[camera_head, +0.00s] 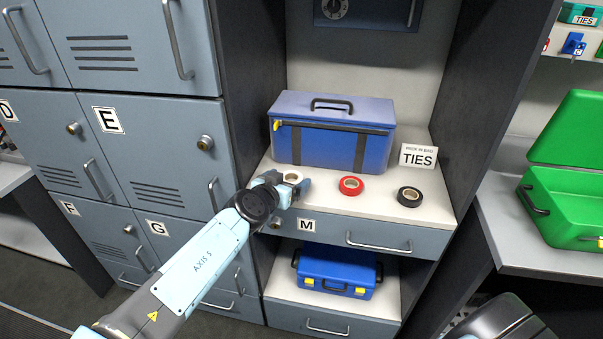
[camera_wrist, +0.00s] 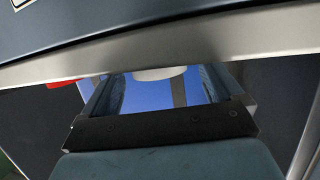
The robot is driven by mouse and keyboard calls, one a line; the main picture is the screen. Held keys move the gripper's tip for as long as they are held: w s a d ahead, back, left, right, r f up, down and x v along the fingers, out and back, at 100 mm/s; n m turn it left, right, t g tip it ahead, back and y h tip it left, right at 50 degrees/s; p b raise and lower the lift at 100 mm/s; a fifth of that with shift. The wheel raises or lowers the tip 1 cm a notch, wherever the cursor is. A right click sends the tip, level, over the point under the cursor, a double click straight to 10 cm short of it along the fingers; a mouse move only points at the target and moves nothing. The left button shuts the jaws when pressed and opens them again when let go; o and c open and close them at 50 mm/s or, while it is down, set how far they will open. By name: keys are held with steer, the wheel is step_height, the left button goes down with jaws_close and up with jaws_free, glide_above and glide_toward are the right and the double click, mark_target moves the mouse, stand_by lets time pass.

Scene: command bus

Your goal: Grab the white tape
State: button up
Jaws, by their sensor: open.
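The white tape (camera_head: 293,177) is a small roll on the cream shelf, in front of the left part of the large blue case. My gripper (camera_head: 294,184) is open right at the white tape, and its fingers partly hide the roll. In the wrist view, part of the white tape (camera_wrist: 160,73) shows between the two spread fingers of my gripper (camera_wrist: 160,86). I cannot tell whether either finger touches it.
A red tape (camera_head: 351,186) and a black tape (camera_head: 409,196) lie to the right on the shelf (camera_head: 335,206). The large blue case (camera_head: 330,140) stands behind. A TIES sign (camera_head: 418,156) stands at right. Drawer M (camera_head: 350,235) is below the shelf; grey lockers (camera_head: 150,130) are left.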

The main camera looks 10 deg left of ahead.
steer(key=shift+a+f, duration=0.1)
steer(key=shift+a, duration=0.05)
steer(key=shift+w, duration=0.1)
steer(key=shift+c, duration=1.3)
steer(key=shift+d, duration=0.2)
steer(key=c, duration=0.8)
steer(key=shift+c, duration=0.2)
